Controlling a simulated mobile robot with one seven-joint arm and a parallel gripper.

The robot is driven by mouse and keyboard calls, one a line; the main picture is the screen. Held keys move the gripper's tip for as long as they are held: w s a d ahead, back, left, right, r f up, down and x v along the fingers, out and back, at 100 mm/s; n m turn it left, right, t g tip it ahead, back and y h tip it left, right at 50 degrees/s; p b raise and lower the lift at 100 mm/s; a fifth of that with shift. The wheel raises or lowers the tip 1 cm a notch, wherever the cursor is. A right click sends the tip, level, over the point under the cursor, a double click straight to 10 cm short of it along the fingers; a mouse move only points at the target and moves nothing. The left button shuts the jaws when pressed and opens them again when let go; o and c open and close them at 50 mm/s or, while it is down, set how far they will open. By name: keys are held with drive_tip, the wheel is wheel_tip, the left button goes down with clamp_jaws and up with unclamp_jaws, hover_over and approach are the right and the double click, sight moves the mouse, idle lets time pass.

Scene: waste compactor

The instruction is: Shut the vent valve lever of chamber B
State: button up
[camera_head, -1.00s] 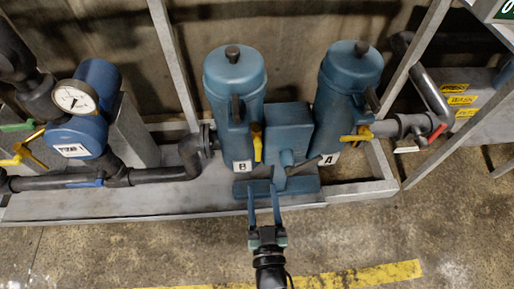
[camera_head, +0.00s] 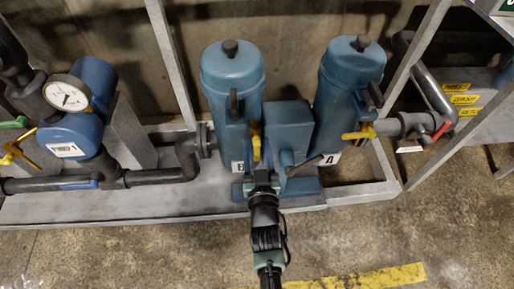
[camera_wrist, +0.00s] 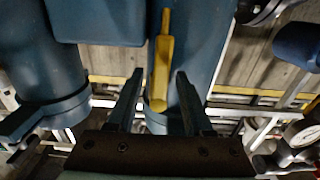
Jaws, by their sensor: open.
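In the wrist view the yellow lever (camera_wrist: 162,62) runs lengthwise between the two fingers, with a gap visible on each side. My gripper (camera_wrist: 158,82) is open and holds nothing. In the head view my gripper (camera_head: 262,178) is just below the lever; its fingertips are hard to make out. I cannot tell how deep the lever sits between the fingers.
Chamber A (camera_head: 347,90) stands to the right, with its yellow lever (camera_head: 358,133) sideways. A blue box (camera_head: 288,130) sits between the chambers, close to my gripper. A gauge (camera_head: 68,93) and pipes are at the left.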

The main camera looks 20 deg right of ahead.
drive_tip(key=shift+c, duration=0.3)
clamp_jaws()
idle(1.1)
